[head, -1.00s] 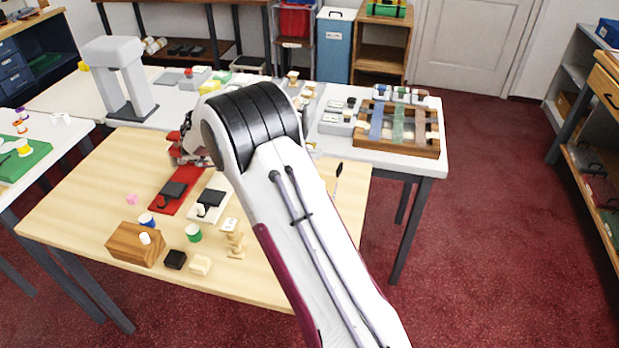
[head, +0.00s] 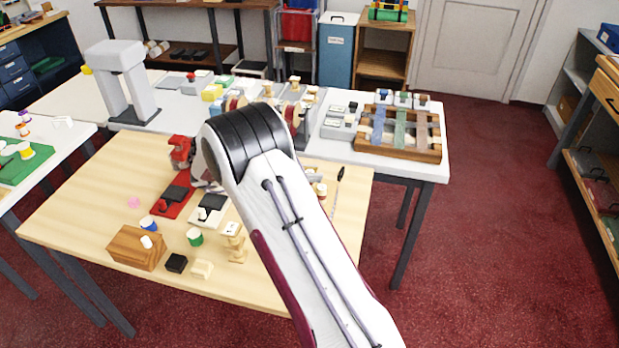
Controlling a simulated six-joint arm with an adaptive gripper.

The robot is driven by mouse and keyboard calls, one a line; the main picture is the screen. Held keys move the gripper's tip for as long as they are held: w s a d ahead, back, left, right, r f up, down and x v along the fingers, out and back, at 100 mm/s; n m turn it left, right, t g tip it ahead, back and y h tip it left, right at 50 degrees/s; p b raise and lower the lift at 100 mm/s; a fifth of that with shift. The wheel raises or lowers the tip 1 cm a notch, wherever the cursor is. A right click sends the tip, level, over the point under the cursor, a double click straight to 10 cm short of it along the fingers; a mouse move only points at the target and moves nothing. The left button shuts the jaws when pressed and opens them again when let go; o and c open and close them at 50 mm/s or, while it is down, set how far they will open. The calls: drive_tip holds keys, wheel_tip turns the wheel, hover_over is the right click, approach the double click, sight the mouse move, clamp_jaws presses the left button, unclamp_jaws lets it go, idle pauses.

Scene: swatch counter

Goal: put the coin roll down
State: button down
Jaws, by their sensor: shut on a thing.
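My arm reaches from the bottom right over the light wooden table (head: 90,215), and its thick bent joint hides what lies behind it. Only a white-grey part of my arm shows at the left of that joint, low near the red pad (head: 172,207). My gripper's fingers are hidden behind the arm. I cannot make out the coin roll for certain. A small white cylinder lies on the wooden block (head: 130,252) at the table's front, and I cannot tell what it is.
A red device (head: 181,152) stands left of my arm. A pale pad (head: 217,216), a blue spool (head: 149,223), a green spool (head: 195,237), a black block (head: 177,263) and wooden stamps (head: 237,250) crowd the front. The table's left part is fairly clear. A grey arch (head: 120,75) stands behind.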

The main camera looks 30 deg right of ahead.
drive_tip(key=shift+f, duration=0.8)
drive_tip(key=c, duration=2.2)
unclamp_jaws()
drive_tip(key=shift+f, duration=0.15)
drive_tip(key=shift+r, duration=0.2)
drive_tip(key=v, duration=1.2)
